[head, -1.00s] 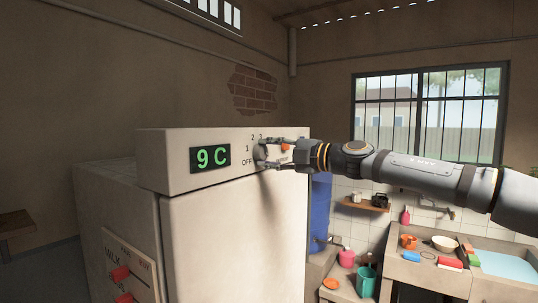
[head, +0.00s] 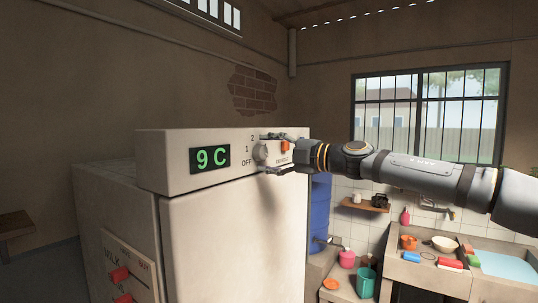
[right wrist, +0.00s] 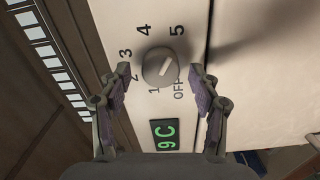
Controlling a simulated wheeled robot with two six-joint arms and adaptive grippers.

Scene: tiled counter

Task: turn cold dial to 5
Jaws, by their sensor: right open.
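The round cold dial (head: 261,152) sits on the upper front panel of the white fridge (head: 235,215), beside the markings OFF, 1 and 2. In the right wrist view the grey dial (right wrist: 159,67) is ringed by OFF and 1 to 5. Its light pointer line slants from lower left to upper right, its upper end on the 5 side; I cannot tell exactly where it points. My right gripper (head: 264,153) is open at the dial. In the right wrist view its fingers (right wrist: 160,76) are spread on either side, apart from the dial. My left gripper is not in view.
A green display (head: 210,158) reads 9 C left of the dial. An orange-red button (head: 285,147) is close right of the dial, near the upper finger. A blue barrel (head: 321,212) stands behind the fridge. A sink counter (head: 408,272) is at right.

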